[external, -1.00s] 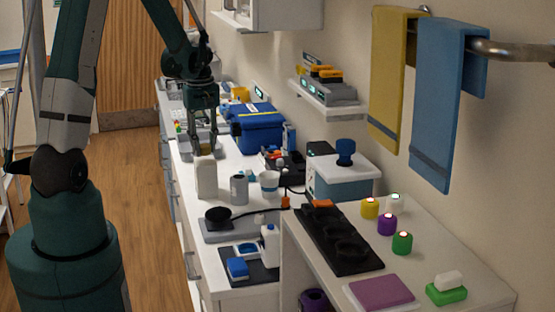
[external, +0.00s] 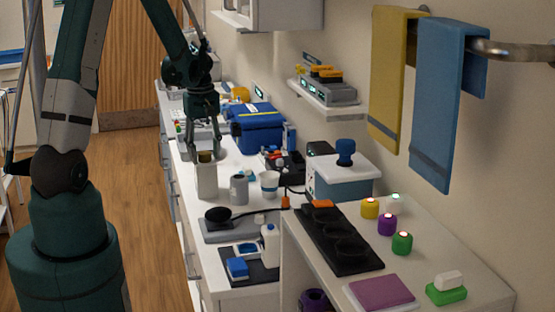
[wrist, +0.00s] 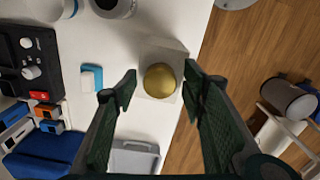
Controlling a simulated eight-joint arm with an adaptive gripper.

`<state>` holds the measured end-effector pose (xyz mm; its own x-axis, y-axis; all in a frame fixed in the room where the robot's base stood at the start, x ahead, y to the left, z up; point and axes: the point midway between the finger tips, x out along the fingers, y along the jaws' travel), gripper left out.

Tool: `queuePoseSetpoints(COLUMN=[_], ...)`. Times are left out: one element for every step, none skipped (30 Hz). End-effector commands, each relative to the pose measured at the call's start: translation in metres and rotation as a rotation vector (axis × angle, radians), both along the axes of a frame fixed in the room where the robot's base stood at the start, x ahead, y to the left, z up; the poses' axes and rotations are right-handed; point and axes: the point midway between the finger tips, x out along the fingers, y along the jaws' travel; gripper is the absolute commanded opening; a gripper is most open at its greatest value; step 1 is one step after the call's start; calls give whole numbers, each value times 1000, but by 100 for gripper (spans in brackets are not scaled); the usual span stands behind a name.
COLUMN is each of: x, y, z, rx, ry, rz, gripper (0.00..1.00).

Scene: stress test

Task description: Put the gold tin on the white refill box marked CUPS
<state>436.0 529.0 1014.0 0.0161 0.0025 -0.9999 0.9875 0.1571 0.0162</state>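The gold tin (wrist: 160,80) shows as a round gold top between my two fingers in the wrist view. Visible gaps separate it from both fingers. In the external view the tin (external: 205,157) appears to sit on top of an upright white box (external: 207,182), close to its upper edge. The white box (wrist: 165,50) also shows beneath the tin in the wrist view. No CUPS marking is readable. My gripper (wrist: 158,88) is open around the tin, pointing down. In the external view my gripper (external: 204,152) is just above the box.
A grey can (external: 239,189) and a white cup (external: 269,184) stand right of the box. A blue case (external: 258,130) and dark equipment lie behind. The counter's left edge is close to the box, with wood floor (external: 145,200) beyond.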

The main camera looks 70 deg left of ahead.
Motion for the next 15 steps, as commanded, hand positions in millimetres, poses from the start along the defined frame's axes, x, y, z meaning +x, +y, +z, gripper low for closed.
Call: queuePoseSetpoints(x=[0,0,0,0,0,0,0,0,0,0,0,0,0,0,0], y=[0,0,0,0,0,0,0,0,0,0,0,0,0,0,0], z=[0,0,0,0,0,0,0,1,1,2,2,4,5,6,8], rx=[0,0,0,0,0,0,0,0,0,0,0,0,0,0,0], ry=[0,0,0,0,0,0,0,0,0,0,0,0,0,0,0], rz=[0,0,0,0,0,0,0,0,0,0,0,0,0,0,0], gripper=[42,42,42,42,42,42,42,42,42,42,42,42,42,42,42])
